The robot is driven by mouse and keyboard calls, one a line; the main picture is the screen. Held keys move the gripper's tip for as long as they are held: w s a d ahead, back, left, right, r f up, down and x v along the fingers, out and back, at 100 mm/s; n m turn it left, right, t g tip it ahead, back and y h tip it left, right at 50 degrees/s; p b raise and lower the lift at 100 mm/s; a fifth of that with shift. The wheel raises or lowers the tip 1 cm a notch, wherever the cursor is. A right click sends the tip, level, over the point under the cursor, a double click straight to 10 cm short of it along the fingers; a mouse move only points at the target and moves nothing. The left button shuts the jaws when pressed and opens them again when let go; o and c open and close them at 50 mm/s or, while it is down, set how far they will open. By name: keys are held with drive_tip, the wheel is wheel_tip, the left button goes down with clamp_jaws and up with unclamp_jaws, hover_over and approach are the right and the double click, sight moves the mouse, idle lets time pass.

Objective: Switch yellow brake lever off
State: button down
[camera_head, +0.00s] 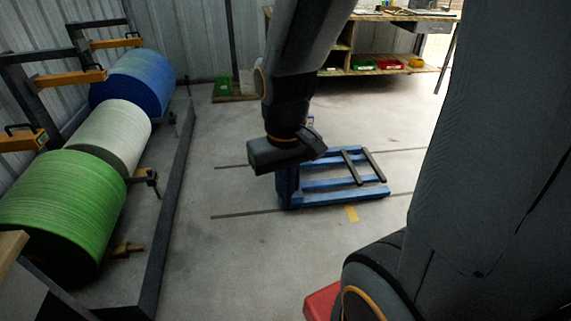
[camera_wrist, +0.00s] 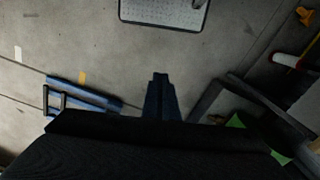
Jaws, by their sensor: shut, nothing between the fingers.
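Several orange-yellow arms with black handles sit on the dark roll stand in the head view: one beside the blue roll (camera_head: 113,43), one beside the white roll (camera_head: 72,78), and one at the left edge (camera_head: 22,140). I cannot tell which is the yellow brake lever, nor its setting. A small black handle (camera_head: 147,179) projects beside the green roll (camera_head: 62,205). My gripper (camera_head: 285,152) hangs over the floor, right of the stand and apart from it. In the wrist view my gripper (camera_wrist: 160,78) appears shut and empty.
A blue wheeled frame (camera_head: 335,198) stands on the floor below and right of my gripper. A dark low rail (camera_head: 172,190) borders the roll stand. A wooden shelf unit (camera_head: 375,70) with coloured bins stands at the back. Floor between rail and blue frame is clear.

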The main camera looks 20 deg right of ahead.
drive_tip(key=w+d+f+t+b, duration=0.2)
drive_tip(key=w+d+f+b, duration=0.1)
drive_tip(key=w+f+b, duration=0.5)
drive_tip(key=w+d+f+t+b, duration=0.15)
drive_tip(key=w+f+b, duration=0.35)
drive_tip(key=w, duration=0.6)
drive_tip(key=w+d+f+t+b, duration=0.1)
drive_tip(key=w+d+f+b, duration=0.2)
drive_tip(key=w+f+b, duration=0.35)
drive_tip(key=w+d+f+t+h+b, duration=0.1)
drive_tip(key=w+d+f+b, duration=0.3)
drive_tip(key=w, duration=0.4)
drive_tip(key=w+d+f+t+h+b, duration=0.1)
drive_tip(key=w+d+f+t+b, duration=0.1)
drive_tip(key=w+d+f+b, duration=0.3)
drive_tip(key=w+d+f+m+t+h+b, duration=0.1)
drive_tip(key=w+d+f+b, duration=0.3)
drive_tip(key=w+d+b, duration=0.3)
drive_tip(key=w+b, duration=0.4)
drive_tip(key=w, duration=0.1)
drive_tip(key=shift+w+d+f+t, duration=0.2)
drive_tip(key=shift+w+f+t, duration=0.1)
drive_tip(key=shift+f+t, duration=0.05)
